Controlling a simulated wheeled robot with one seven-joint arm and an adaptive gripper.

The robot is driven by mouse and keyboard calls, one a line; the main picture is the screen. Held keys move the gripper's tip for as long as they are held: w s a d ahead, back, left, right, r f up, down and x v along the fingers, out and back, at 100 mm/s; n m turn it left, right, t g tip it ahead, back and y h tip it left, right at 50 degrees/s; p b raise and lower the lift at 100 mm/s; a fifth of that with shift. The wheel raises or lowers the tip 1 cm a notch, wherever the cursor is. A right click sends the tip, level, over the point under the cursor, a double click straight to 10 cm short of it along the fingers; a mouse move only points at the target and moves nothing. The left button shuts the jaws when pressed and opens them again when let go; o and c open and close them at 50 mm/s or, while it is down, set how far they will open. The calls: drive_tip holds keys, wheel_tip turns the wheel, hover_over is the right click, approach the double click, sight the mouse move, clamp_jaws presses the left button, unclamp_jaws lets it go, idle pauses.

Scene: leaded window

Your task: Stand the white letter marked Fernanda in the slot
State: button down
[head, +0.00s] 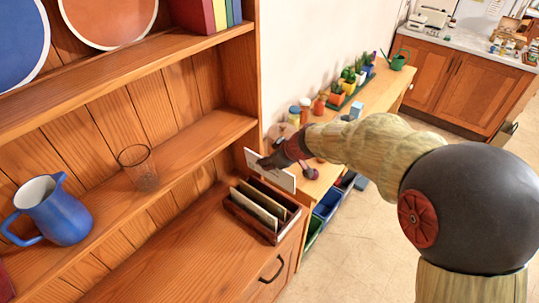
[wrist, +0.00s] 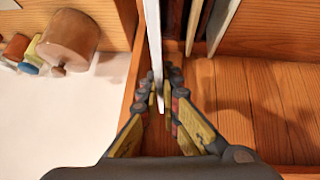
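My gripper (head: 277,160) is shut on a white letter (head: 284,178), holding it upright at the far side of the dark wooden letter rack (head: 250,227). In the wrist view the held letter (wrist: 154,40) shows edge-on between the fingertips (wrist: 160,92) of my gripper. The rack has upright dividers and two pale letters (head: 258,208) standing in it. The held letter is beside the rack's dark wall (wrist: 176,25) in the wrist view. Whether its lower edge is inside a slot is hidden. No name can be read on any letter.
The rack stands at the right end of a wooden dresser shelf (head: 180,265). A side bench (head: 375,95) with plants and jars lies beyond. The shelf left of the rack is clear.

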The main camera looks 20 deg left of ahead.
drive_tip(key=shift+s, duration=0.15)
drive_tip(key=shift+r, duration=0.1)
drive_tip(key=shift+d+r+b, duration=0.1)
drive_tip(key=shift+d+b, duration=0.05)
drive_tip(key=shift+b, duration=0.4)
wheel_tip(320, 180, down, 12)
drive_tip(key=b, duration=1.4)
drive_tip(key=shift+b, duration=0.4)
drive_tip(key=c, duration=2)
unclamp_jaws()
drive_tip(key=shift+c, duration=0.2)
drive_tip(key=shift+o, duration=0.4)
